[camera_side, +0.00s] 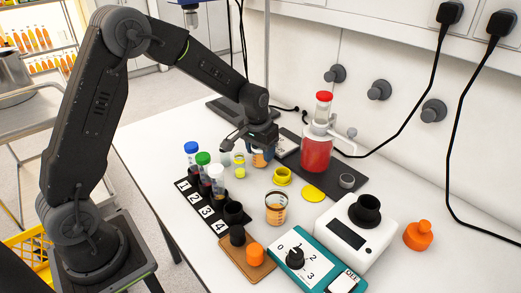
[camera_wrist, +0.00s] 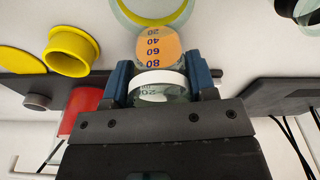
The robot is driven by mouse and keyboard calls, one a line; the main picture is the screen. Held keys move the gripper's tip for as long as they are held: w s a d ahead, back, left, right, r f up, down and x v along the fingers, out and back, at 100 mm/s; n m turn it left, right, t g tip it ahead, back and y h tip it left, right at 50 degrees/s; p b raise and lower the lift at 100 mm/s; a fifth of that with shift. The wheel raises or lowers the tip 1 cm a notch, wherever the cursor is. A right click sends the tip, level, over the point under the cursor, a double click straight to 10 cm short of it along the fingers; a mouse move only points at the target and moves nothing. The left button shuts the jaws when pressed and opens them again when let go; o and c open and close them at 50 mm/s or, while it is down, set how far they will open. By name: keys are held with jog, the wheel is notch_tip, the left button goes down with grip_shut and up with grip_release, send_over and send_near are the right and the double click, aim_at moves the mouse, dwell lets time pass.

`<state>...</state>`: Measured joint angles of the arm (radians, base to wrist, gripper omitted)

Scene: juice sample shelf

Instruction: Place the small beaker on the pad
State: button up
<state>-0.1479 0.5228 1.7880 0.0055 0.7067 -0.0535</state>
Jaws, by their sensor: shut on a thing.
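My gripper (camera_side: 258,147) is shut on a small beaker (camera_side: 260,160) with orange contents and blue marks, near the back of the white table. In the wrist view my blue fingers (camera_wrist: 160,76) are on either side of the beaker (camera_wrist: 158,48), whose scale and white rim show. I cannot tell whether its base touches the table. Another beaker (camera_side: 276,209) with orange contents stands upright in the middle of the table.
A numbered rack (camera_side: 200,207) with capped tubes is to the left. A yellow ring (camera_side: 282,176), yellow disc (camera_side: 313,193) and yellow-filled glass (camera_side: 240,167) are nearby. A white instrument (camera_side: 345,240), teal dial box (camera_side: 285,255) and brown tray (camera_side: 236,258) occupy the front.

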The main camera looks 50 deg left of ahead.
jog(key=o, duration=1)
jog(key=shift+f, duration=0.1)
jog(key=r, duration=0.4)
jog(key=s+r, duration=0.1)
jog(key=r, duration=0.7)
jog(key=shift+s+d+r, duration=0.15)
jog(key=shift+s+r, duration=0.05)
jog(key=shift+s, duration=0.1)
jog(key=s+d+r+t, duration=0.1)
jog(key=s+d+r, duration=0.1)
jog(key=s, duration=0.5)
jog(key=s+d+r+m+t, duration=0.1)
jog(key=s+d, duration=0.1)
jog(key=s, duration=0.6)
jog(key=s+d+r+m+t, duration=0.1)
jog(key=s+d+r+t, duration=0.1)
jog(key=s, duration=0.6)
jog(key=shift+s+d+r, duration=0.25)
jog(key=shift+r, duration=0.1)
jog(key=shift+o, duration=0.4)
jog(key=shift+s+f, duration=0.2)
jog(key=shift+s, duration=0.25)
